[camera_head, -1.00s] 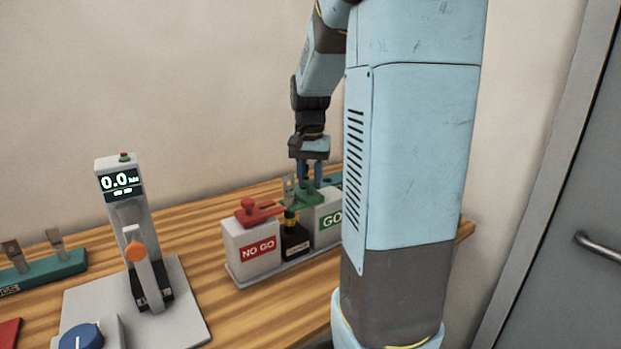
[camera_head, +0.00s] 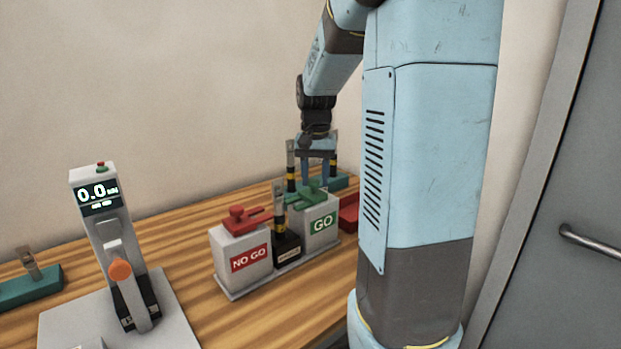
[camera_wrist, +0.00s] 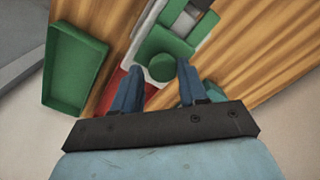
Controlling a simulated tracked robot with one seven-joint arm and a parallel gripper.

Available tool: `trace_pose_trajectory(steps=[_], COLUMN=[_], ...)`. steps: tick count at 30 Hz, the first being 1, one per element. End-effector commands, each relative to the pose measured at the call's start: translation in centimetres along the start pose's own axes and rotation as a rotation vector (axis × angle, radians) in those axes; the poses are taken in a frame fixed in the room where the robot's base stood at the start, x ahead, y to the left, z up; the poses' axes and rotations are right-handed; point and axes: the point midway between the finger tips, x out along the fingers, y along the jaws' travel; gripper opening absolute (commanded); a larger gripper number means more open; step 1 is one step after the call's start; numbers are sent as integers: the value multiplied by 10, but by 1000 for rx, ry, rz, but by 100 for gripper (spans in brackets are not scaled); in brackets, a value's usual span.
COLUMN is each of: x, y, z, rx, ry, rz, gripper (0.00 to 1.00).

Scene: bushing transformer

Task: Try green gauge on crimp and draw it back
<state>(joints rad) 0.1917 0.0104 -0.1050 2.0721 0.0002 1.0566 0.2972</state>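The green gauge (camera_head: 306,196) lies on top of the white GO block (camera_head: 318,232); its round knob also shows in the wrist view (camera_wrist: 160,67). My gripper (camera_head: 317,182) points down just above and behind the gauge. In the wrist view my gripper (camera_wrist: 160,72) has its two blue fingers apart, one on each side of the knob, with gaps visible. I cannot tell how far above the knob the tips are. The crimp (camera_head: 279,205) stands upright in a black holder (camera_head: 287,246) between the NO GO and GO blocks, apart from the gauge.
A red gauge (camera_head: 246,218) lies on the NO GO block (camera_head: 241,256). A press with a 0.0 display (camera_head: 98,194) stands left. More crimps stand in a teal rack (camera_head: 344,181) behind. A red tray (camera_head: 348,214) is right of GO; a green tray (camera_wrist: 75,70) shows in the wrist view.

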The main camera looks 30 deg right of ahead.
Motion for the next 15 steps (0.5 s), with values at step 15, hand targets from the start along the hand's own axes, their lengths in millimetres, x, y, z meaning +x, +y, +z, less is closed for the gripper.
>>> trace_pose_trajectory(steps=[15], x=[-3], y=[-2], z=[1], rx=[-2], ry=[-1], rz=[0], gripper=[59])
